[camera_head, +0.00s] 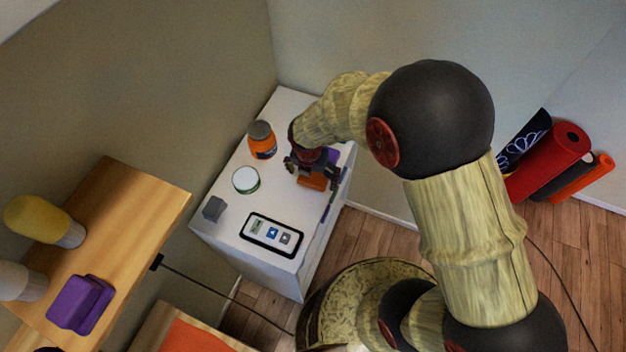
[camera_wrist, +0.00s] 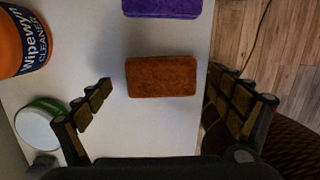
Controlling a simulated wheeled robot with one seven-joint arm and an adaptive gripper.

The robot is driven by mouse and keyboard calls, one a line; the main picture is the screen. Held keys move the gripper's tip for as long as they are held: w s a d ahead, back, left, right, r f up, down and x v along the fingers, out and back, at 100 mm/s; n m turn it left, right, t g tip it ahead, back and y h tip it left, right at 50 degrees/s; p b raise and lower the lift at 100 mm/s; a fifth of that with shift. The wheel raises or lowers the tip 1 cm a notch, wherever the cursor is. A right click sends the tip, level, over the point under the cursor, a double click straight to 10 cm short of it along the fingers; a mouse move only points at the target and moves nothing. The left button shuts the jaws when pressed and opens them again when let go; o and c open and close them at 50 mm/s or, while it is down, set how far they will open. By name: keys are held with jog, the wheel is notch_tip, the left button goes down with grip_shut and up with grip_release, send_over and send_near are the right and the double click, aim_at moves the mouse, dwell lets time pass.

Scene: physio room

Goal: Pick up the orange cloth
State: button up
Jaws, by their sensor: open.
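The orange cloth (camera_wrist: 161,76) is a small, thick, rust-orange block lying flat on the white cabinet top (camera_wrist: 140,130). In the head view the cloth (camera_head: 313,183) shows partly beneath my gripper (camera_head: 312,178), which hides the rest. In the wrist view my gripper (camera_wrist: 163,98) is open, with one finger on each side of the cloth. The fingers do not touch it; the left finger is apart from its left edge and the right finger lies just past its right edge. Nothing is held.
A purple cloth (camera_wrist: 162,7) lies just beyond the orange one. An orange cleaner tub (camera_head: 262,140), a green-and-white tin (camera_head: 246,180), a dark grey cube (camera_head: 214,208) and a device with a display (camera_head: 271,234) share the cabinet top. A wooden shelf (camera_head: 150,200) stands left.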

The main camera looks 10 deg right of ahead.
jog(key=shift+d+f, duration=0.1)
jog(key=shift+f, duration=0.4)
jog(key=shift+c, duration=0.9)
jog(key=c, duration=1)
